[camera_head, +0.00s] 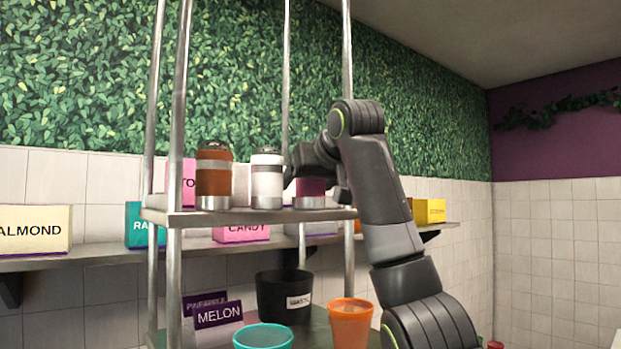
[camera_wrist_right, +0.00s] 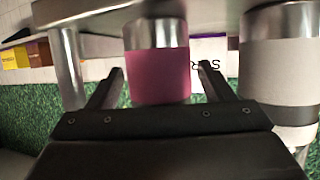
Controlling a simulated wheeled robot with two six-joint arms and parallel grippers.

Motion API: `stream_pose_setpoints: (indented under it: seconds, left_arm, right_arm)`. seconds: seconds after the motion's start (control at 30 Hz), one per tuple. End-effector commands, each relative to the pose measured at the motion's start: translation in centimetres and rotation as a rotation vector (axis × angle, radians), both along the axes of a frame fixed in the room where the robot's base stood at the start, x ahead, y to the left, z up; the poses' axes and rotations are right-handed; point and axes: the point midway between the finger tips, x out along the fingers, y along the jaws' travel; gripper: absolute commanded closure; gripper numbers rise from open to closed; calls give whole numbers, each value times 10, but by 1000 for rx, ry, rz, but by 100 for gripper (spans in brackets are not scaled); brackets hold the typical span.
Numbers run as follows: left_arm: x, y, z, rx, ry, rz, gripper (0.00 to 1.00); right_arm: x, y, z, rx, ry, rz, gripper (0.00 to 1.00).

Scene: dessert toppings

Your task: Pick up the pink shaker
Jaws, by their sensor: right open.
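The pink shaker (camera_head: 310,188) stands upright on the upper metal shelf, at the right end of a row of shakers. My right gripper (camera_head: 308,165) is in front of its upper part and hides much of it. In the right wrist view, which is upside down, the pink shaker (camera_wrist_right: 158,78) lies between the two fingers of my open right gripper (camera_wrist_right: 162,72). One finger is on each side, with a gap visible. I cannot tell how deep the shaker sits between them. My left gripper is not in view.
A white shaker (camera_head: 267,182) stands close beside the pink one, and a brown shaker (camera_head: 214,178) stands further left. Metal posts (camera_head: 348,200) frame the shelf (camera_head: 250,216). Below are an orange cup (camera_head: 350,325), a teal cup (camera_head: 263,337) and a black bin (camera_head: 284,298).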

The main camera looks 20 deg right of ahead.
Motion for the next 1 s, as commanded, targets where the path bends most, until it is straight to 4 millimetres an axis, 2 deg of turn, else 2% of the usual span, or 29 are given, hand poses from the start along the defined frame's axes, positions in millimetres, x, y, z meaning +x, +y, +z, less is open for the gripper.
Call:
stream_pose_setpoints:
  seconds: [0.07,0.57,1.0]
  left_arm:
    - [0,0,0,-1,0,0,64]
    - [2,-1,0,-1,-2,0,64]
    - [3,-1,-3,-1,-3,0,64]
  right_arm:
    - [0,0,0,0,0,0,25]
    - [0,0,0,0,0,0,89]
    - [-1,0,5,1,-1,0,89]
